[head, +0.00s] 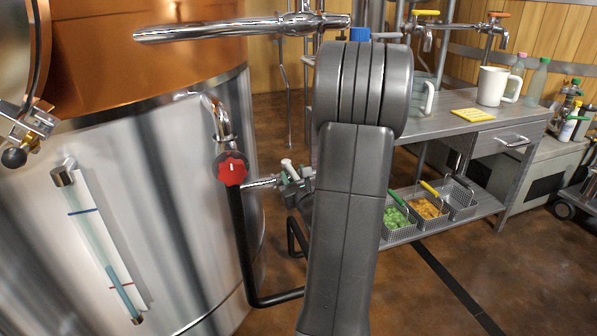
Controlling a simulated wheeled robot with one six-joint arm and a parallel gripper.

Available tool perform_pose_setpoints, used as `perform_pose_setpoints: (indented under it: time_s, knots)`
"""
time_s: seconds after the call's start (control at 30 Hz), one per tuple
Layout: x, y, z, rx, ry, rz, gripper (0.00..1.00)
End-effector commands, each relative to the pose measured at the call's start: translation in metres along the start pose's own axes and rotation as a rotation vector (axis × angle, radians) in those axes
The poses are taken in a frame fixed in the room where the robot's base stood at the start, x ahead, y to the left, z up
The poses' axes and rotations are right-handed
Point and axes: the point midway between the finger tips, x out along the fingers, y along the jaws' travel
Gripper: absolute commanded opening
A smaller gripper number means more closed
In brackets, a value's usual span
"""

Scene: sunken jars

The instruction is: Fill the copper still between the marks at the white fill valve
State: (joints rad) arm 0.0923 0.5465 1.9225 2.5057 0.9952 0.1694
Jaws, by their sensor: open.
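The copper still (150,60) has a copper upper part and a polished steel lower body at left. A slanted sight glass (95,235) on its front has a blue mark (84,211) higher up and a red mark (121,286) near the bottom. Darker blue liquid shows in the tube's low end, with its top near the red mark; the exact level is hard to read. A white valve handle (287,165) sits on chrome pipework right of the still, partly hidden by my grey arm.
A red knob (231,168) sits on a black pipe beside the still. A chrome pipe (240,29) crosses above. A steel table (440,125) at right holds a white mug (492,86) and yellow pad (477,114), with wire baskets (428,208) below. Brown floor is open at lower right.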

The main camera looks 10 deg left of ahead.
Motion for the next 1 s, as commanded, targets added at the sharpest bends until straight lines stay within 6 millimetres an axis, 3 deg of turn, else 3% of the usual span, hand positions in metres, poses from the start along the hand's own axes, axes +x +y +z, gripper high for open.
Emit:
perform_pose_setpoints:
  time_s: [0.3,0.5,0.7,1.0]
  knots:
    - [-0.073,-0.004,0.003,0.002,0.003,-0.007,0.41]
    - [-0.108,-0.005,0.002,0.002,0.001,-0.008,0.41]
    - [-0.124,-0.005,0.002,0.002,-0.001,-0.005,0.41]
    - [-0.127,-0.005,0.002,0.002,-0.001,-0.005,0.41]
